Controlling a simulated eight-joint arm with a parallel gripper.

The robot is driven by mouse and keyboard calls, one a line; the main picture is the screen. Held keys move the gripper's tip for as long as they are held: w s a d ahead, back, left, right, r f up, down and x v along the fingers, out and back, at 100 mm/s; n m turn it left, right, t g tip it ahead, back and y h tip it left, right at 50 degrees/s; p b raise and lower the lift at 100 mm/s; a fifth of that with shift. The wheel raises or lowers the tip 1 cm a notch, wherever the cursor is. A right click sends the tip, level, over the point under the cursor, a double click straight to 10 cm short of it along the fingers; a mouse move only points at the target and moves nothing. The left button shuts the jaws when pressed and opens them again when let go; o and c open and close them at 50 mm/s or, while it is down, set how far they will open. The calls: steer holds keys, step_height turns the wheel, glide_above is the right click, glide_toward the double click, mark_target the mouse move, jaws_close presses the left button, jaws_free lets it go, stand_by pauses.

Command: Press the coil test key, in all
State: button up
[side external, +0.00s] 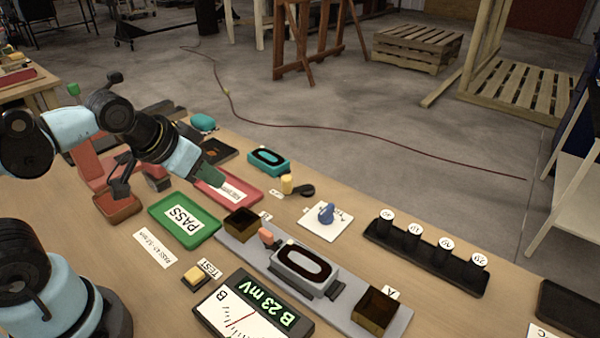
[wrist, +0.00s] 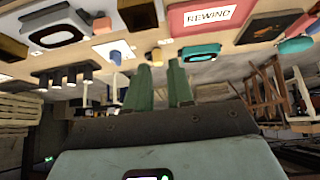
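The test key (side external: 195,279) is a small yellow block on a dark base beside a TEST label (side external: 209,268), at the table's near side in the side external view. I cannot make out the key in the wrist view. A grey coil block (side external: 305,268) sits on the grey rail (side external: 345,318).
Brown bins (side external: 241,222) (side external: 375,308) stand on the rail. A blue knob (side external: 327,212), a teal coil (side external: 268,161) and a black rack (side external: 425,256) of several labelled cylinders stand farther off.

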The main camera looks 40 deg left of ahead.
jaws_close()
stand_by(1.3)
